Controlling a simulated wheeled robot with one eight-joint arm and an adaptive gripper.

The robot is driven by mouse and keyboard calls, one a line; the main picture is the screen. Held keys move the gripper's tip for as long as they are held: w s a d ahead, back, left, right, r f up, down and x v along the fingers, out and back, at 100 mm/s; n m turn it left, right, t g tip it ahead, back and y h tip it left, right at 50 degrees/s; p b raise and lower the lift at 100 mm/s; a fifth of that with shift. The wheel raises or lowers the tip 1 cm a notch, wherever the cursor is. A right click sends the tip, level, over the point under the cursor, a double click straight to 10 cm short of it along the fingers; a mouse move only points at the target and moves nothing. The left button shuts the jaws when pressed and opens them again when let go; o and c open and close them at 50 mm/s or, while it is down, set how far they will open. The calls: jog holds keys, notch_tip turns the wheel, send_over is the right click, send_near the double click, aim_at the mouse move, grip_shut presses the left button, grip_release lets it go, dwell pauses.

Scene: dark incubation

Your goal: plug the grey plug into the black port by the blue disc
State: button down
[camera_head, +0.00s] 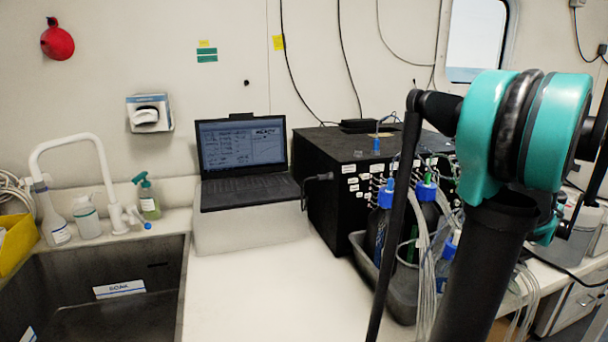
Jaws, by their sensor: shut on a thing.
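My teal and black arm (525,140) fills the right side of the head view. I cannot make out my gripper or its fingertips here. A dark plug with a cable (322,177) sits at the left side of the black box (330,207); I cannot tell whether it is the grey plug. A small blue piece (377,146) with a thin line stands at the top edge of the box; I cannot tell whether it is the blue disc. The black port cannot be picked out. My arm hides part of the box's right side.
An open laptop (243,146) sits on a white block left of the box. Bottles with blue caps (426,188) and clear tubes stand in a grey tray (367,262) in front of it. A sink (100,295) is at the left. The counter (270,290) between is clear.

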jog(key=shift+w+a, duration=0.1)
jog(key=shift+w, duration=0.1)
jog(key=c, duration=1.5)
grip_release()
jog(key=shift+s, duration=0.1)
